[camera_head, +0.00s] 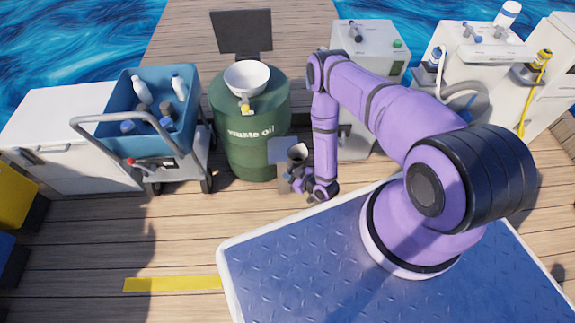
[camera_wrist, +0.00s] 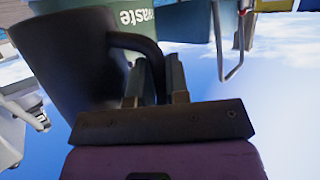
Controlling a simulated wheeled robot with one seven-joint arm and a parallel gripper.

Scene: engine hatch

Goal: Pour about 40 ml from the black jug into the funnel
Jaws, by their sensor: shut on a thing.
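The black jug (camera_head: 297,155) is in front of and to the right of the green waste oil barrel (camera_head: 245,150), with its open top visible in the head view. It looks roughly upright there; its contents cannot be made out. In the wrist view the jug (camera_wrist: 65,60) fills the upper left, and its handle (camera_wrist: 140,42) runs to my gripper (camera_wrist: 160,80), whose fingers are shut on it. In the head view my gripper (camera_head: 301,181) is low beside the barrel. The white funnel (camera_head: 247,77) sits on top of the barrel, above and left of the jug, apart from it.
A blue bin (camera_head: 127,83) of bottles stands on a cart (camera_head: 190,165) left of the barrel. A dark panel (camera_head: 241,32) stands behind the funnel. A grey cabinet (camera_head: 368,40) is to the right. The plank deck (camera_head: 180,235) in front is clear.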

